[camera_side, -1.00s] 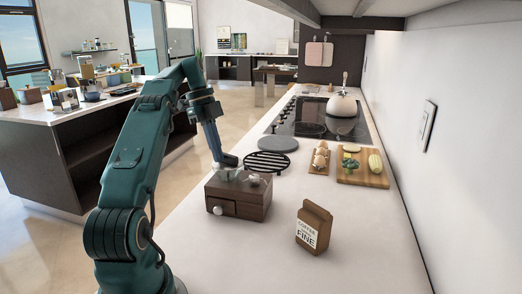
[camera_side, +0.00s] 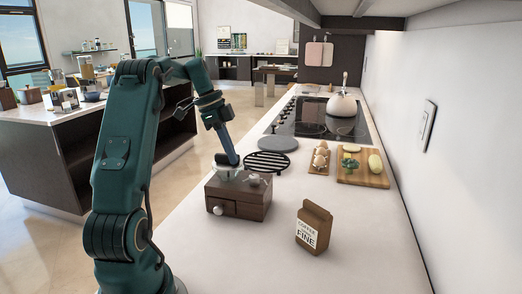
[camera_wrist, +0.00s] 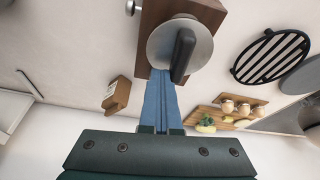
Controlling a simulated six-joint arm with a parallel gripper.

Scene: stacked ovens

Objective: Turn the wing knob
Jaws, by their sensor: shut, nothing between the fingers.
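The wing knob is a round grey metal disc with a raised dark wing (camera_wrist: 183,54) across it, seen in the wrist view. It is on a brown wooden box (camera_wrist: 156,14), which stands on the counter in the side view (camera_side: 240,207); there my gripper partly hides the box top. My gripper (camera_wrist: 159,73) is shut, with its blue fingers together and empty. Its tips overlap the disc's lower edge, left of the wing's lower end. In the side view my gripper (camera_side: 228,160) points down over the box top. I cannot tell whether it touches the knob.
A coffee bag (camera_side: 313,228) stands to the box's right. A black round rack (camera_side: 267,162) lies just behind it, then a grey disc (camera_side: 278,144), an egg tray (camera_side: 320,160) and a vegetable board (camera_side: 363,178). The front counter is clear.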

